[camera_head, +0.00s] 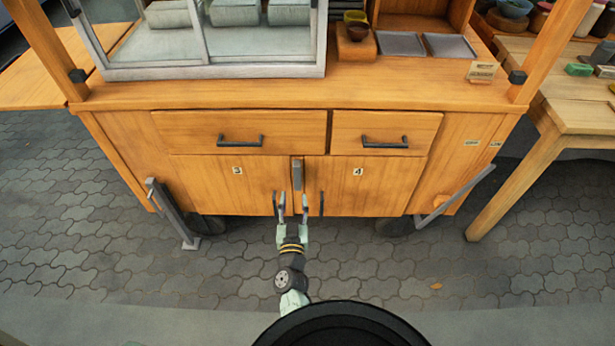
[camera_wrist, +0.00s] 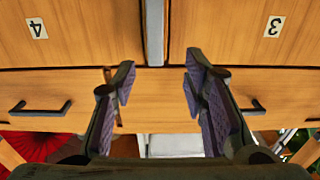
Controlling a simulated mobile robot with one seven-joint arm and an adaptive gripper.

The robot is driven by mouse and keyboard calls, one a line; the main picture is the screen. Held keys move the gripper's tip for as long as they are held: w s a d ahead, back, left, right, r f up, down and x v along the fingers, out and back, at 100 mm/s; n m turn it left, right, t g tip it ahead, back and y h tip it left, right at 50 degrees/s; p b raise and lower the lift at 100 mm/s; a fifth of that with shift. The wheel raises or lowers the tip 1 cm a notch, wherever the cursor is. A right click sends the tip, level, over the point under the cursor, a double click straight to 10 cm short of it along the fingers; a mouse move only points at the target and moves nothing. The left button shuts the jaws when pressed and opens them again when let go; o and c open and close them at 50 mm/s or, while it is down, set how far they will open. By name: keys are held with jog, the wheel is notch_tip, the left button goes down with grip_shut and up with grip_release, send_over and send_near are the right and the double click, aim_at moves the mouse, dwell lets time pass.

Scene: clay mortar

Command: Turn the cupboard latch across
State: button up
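The cupboard latch (camera_head: 297,175) is a short grey bar standing upright at the seam between the cupboard doors. In the wrist view, which is turned upside down, the latch (camera_wrist: 155,32) shows as a grey strip at the top middle, partly cut off by the frame's edge. The left door (camera_head: 222,181) bears a 3 and the right door (camera_head: 372,188) a 4. My gripper (camera_head: 293,203) is open and empty, fingers apart, just below the latch in the head view. In the wrist view my gripper (camera_wrist: 160,82) has nothing between its fingertips. I cannot tell whether it touches the doors.
Dark upright door handles (camera_head: 322,203) flank the seam, close to my fingers. Two drawers with dark handles (camera_head: 241,141) sit above the doors. The cart's counter (camera_head: 400,85) overhangs them. A grey prop (camera_head: 172,214) leans at the left. A wooden table (camera_head: 575,105) stands at the right.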

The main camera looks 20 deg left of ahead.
aim_at(297, 176)
jog(key=b+x, duration=0.1)
jog(key=x, duration=0.6)
jog(key=f+b+x, duration=0.1)
jog(key=x, duration=0.2)
jog(key=shift+w+d+b, duration=0.35)
jog(key=shift+c, duration=0.2)
grip_shut()
